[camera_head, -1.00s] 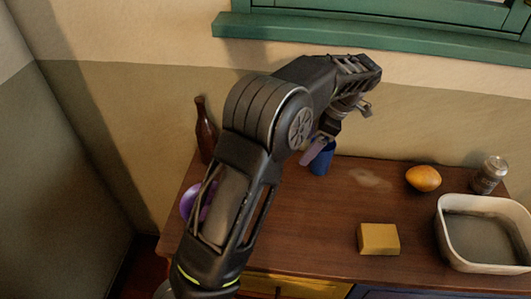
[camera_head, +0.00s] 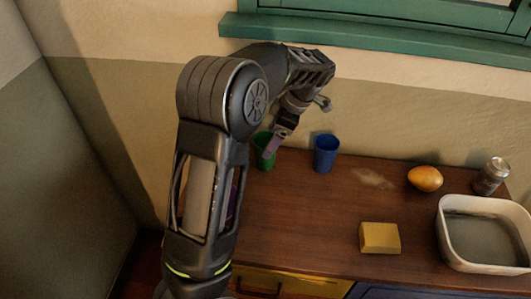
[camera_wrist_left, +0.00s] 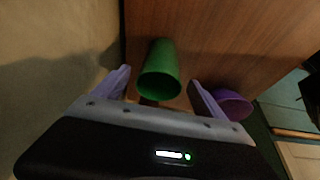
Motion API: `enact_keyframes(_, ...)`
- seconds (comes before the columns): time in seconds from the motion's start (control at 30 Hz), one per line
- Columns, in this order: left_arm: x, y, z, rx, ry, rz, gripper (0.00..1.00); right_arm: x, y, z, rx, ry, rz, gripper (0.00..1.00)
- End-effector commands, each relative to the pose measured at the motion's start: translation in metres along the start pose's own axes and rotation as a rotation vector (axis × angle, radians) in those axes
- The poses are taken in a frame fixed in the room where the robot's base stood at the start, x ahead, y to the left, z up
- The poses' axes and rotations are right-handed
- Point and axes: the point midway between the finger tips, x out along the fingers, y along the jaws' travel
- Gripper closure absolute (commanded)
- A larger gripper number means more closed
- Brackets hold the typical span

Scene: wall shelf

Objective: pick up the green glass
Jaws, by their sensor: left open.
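The green glass (camera_head: 264,161) stands on the brown tabletop near the wall, partly hidden by my left gripper (camera_head: 273,145). In the left wrist view the green glass (camera_wrist_left: 158,60) shows between the two spread lilac fingers of my left gripper (camera_wrist_left: 159,77), with a gap on each side. The gripper is open and holds nothing. I cannot tell how far the fingers are from the glass in depth. My right gripper is in neither view.
A blue cup (camera_head: 326,153) stands just right of the green glass. A purple bowl or cup (camera_wrist_left: 234,104) is beside the right finger. An orange fruit (camera_head: 425,179), a can (camera_head: 491,175), a yellow block (camera_head: 380,238) and a white basin (camera_head: 451,246) are farther right.

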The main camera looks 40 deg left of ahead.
Motion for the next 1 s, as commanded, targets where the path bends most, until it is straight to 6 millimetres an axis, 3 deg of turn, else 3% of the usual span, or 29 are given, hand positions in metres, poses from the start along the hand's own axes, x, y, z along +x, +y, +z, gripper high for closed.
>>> enact_keyframes(0.27,0.001,0.0,0.0,0.0,0.0,0.0,0.18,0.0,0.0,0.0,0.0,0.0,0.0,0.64)
enact_keyframes(0.43,0.004,-0.001,-0.014,-0.003,0.0,-0.002,0.18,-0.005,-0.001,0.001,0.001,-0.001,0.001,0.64)
enact_keyframes(0.7,0.047,-0.001,-0.012,0.0,0.001,-0.003,0.18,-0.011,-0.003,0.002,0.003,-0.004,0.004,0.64)
enact_keyframes(1.0,0.055,0.0,-0.011,0.0,-0.001,0.001,0.18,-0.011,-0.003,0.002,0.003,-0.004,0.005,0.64)
